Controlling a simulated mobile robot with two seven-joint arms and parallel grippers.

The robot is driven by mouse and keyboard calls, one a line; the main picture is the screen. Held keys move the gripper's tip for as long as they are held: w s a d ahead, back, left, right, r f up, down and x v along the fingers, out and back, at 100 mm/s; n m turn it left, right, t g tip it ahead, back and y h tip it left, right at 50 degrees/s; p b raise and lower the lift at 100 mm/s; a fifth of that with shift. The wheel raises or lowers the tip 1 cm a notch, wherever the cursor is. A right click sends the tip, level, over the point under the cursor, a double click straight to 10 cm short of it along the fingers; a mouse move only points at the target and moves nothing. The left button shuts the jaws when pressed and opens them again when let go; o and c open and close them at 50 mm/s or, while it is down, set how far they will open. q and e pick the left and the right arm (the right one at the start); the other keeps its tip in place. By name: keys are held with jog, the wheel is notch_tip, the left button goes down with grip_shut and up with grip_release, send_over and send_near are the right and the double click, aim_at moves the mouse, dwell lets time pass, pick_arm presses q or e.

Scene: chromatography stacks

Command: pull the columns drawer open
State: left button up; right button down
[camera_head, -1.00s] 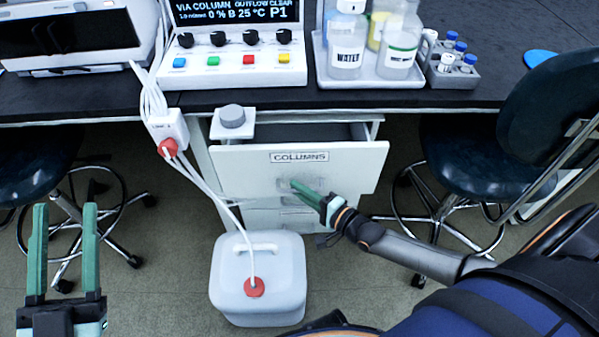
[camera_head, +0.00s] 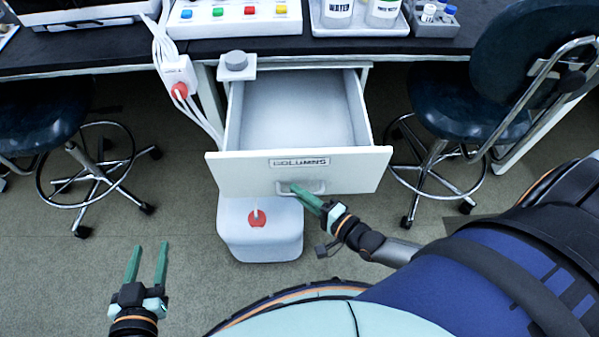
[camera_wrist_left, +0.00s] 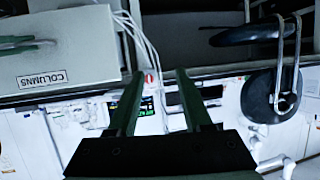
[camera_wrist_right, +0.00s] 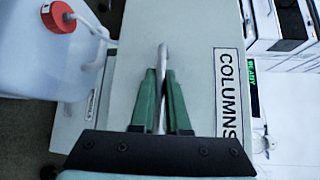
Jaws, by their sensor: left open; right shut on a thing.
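The columns drawer (camera_head: 230,172) stands well out from under the bench, and its empty-looking white inside shows in the head view. Its label reads COLUMNS; the label also shows in the left wrist view (camera_wrist_left: 41,79) and the right wrist view (camera_wrist_right: 228,95). My right gripper (camera_head: 298,190) is shut on the drawer's handle (camera_head: 318,187), a bar on the front below the label. In the right wrist view the handle (camera_wrist_right: 162,60) lies between the green fingers. My left gripper (camera_head: 147,262) is open and empty, low at the left, apart from the drawer.
A white jug with a red cap (camera_head: 257,218) stands on the floor partly under the drawer front. White tubes (camera_head: 200,118) hang left of the drawer. Stools stand left (camera_head: 40,118) and right (camera_head: 425,105). A grey knob (camera_head: 236,61) sits on the bench-edge bracket.

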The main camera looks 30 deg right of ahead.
pick_arm(q)
jog(key=s+f+g, duration=0.3)
jog(key=f, duration=0.3)
jog(key=shift+s+n+p, duration=0.4)
pick_arm(e)
jog(key=s, duration=0.1)
jog(key=s+a, duration=0.1)
jog(key=s, duration=0.1)
jog(key=shift+s+a, duration=0.3)
jog(key=shift+a, duration=0.1)
jog(key=c, duration=0.9)
grip_release()
pick_arm(q)
jog(key=shift+r, duration=0.1)
